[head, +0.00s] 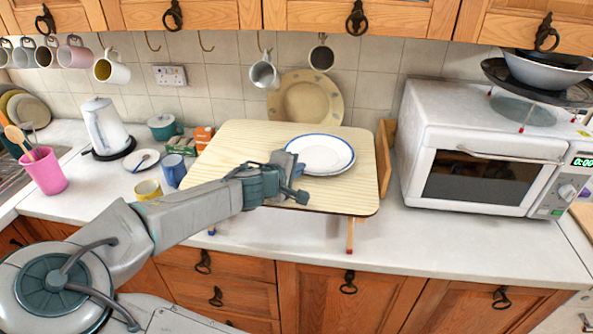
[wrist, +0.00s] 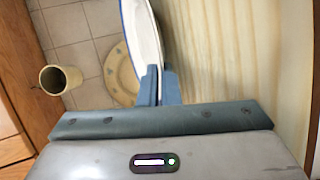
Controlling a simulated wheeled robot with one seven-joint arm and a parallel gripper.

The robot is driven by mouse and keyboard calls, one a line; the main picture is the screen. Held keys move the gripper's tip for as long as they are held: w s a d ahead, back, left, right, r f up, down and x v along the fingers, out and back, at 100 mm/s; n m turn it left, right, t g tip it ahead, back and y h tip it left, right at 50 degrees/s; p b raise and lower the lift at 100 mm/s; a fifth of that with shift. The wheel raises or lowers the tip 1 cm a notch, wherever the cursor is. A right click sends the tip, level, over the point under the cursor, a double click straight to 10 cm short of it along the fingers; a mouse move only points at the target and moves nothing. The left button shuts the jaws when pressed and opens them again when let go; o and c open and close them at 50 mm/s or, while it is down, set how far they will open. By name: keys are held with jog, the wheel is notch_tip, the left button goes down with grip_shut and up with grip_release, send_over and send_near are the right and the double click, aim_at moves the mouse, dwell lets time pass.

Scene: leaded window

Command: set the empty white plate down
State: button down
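The empty white plate (head: 320,155) has a blue rim and shows over the right part of a pale wooden board (head: 235,150). My gripper (head: 293,172) is at the plate's left front edge. In the wrist view, the two blue fingers (wrist: 158,86) are close together with the plate's rim (wrist: 142,40) between them. The plate looks roughly level. I cannot tell whether its underside touches the board or hangs just above it.
The board stands on short legs on the white counter. A yellow cup (head: 147,189) and a blue mug (head: 173,169) stand to its left. A large patterned plate (head: 306,92) leans on the tiles behind. A microwave (head: 490,150) is at right.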

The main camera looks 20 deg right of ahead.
jog(key=shift+s+a+f, duration=0.1)
jog(key=shift+s+f, duration=0.15)
jog(key=shift+f, duration=0.35)
jog(key=c, duration=1.9)
grip_release()
jog(key=shift+f, duration=0.1)
jog(key=shift+c, duration=0.2)
jog(key=shift+w+r+p, duration=0.1)
jog(key=shift+r+p, duration=0.4)
jog(key=shift+r, duration=0.15)
jog(key=shift+a, duration=0.25)
jog(key=v, duration=1.1)
jog(key=shift+r, duration=0.3)
